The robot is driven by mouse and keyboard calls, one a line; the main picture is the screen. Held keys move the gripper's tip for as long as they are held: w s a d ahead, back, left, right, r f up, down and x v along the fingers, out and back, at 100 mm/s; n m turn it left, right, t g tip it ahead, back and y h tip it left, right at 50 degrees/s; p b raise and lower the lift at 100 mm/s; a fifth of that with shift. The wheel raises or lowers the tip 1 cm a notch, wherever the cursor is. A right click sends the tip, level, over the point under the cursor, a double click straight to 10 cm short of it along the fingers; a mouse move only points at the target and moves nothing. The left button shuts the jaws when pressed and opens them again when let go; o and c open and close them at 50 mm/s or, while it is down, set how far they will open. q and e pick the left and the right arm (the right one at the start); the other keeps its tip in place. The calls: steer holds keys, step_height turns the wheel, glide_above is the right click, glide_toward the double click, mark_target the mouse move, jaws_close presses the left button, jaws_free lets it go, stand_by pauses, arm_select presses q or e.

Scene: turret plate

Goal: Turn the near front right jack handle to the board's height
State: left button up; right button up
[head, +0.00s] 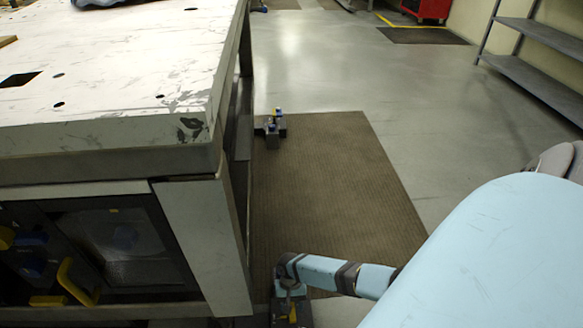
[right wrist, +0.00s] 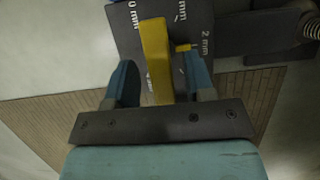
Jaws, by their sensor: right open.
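The near front right jack (head: 304,317) stands at the bottom of the head view, beside the table's near right leg, partly hidden by my arm and cut off by the frame. Its yellow handle (right wrist: 155,60) stands out clearly in the right wrist view, over a dark board (right wrist: 126,22) with white mm marks. My right gripper (right wrist: 160,78) is open, with one blue finger on each side of the handle. A gap shows between the handle and the fingers. In the head view my right gripper (head: 287,287) is small and points down at the jack. My left gripper is out of view.
The big table (head: 120,135) with a scuffed white top fills the left. A second jack (head: 272,132) stands on the brown mat (head: 330,180) by its far leg. Grey shelves (head: 540,75) stand at far right. The floor between is clear.

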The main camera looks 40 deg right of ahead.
steer(key=shift+c, duration=0.5)
jaws_close()
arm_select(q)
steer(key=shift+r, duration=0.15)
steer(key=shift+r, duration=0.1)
arm_select(e)
steer(key=shift+r, duration=0.1)
